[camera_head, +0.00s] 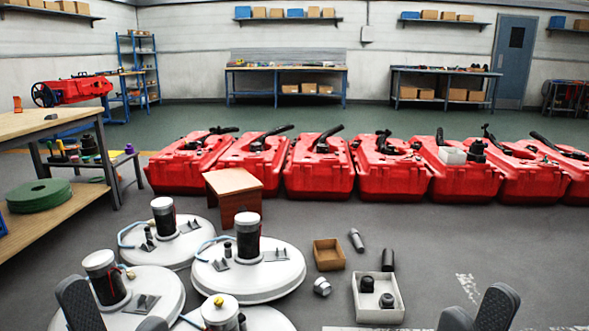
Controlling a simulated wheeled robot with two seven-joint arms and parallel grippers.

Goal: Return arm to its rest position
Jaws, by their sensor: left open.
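My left gripper (114,303) shows at the bottom left edge, its two dark grey fingers apart with no object held between them. It is in front of a white round tank lid (163,285) with a black motor (105,277). My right gripper (477,303) shows at the bottom right edge, its fingers also apart and empty above the grey floor. Most of both arms is outside the picture.
Several white lids with motors (248,236) stand at the left centre. A white tray (378,313) with black parts and a cardboard box (328,254) lie on the floor. Red tanks (320,177) form a row behind. A wooden workbench (50,122) stands left. The right floor is mostly clear.

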